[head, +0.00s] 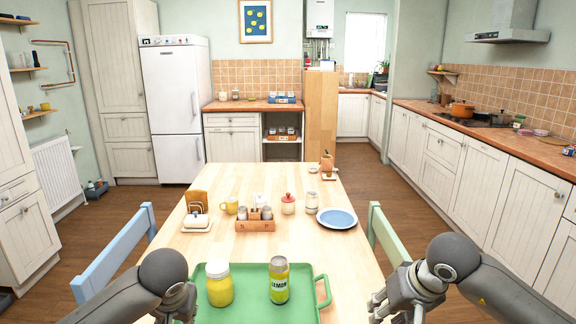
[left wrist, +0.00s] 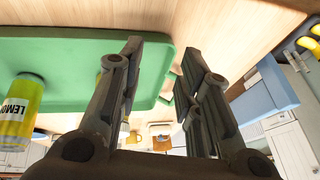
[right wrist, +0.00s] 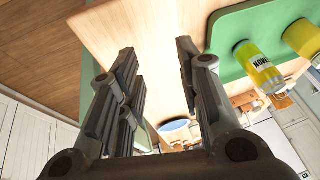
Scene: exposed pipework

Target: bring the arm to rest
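My left gripper (left wrist: 155,75) is open and empty near the left side of the green tray in the left wrist view. In the head view my left gripper (head: 178,305) shows only partly at the lower left. My right gripper (right wrist: 155,75) is open and empty beside the tray's right end. In the head view my right gripper (head: 395,305) is right of the tray, near the table's right edge. The green tray (head: 250,308) holds a yellow jar (head: 219,288) with a pale lid and a lemon can (head: 279,282), both upright.
A blue plate (head: 337,218), a condiment caddy (head: 255,224), a mug (head: 231,206) and a butter dish (head: 197,222) stand farther back on the wooden table (head: 300,250). A blue chair (head: 115,255) is at left and a green chair (head: 388,240) at right.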

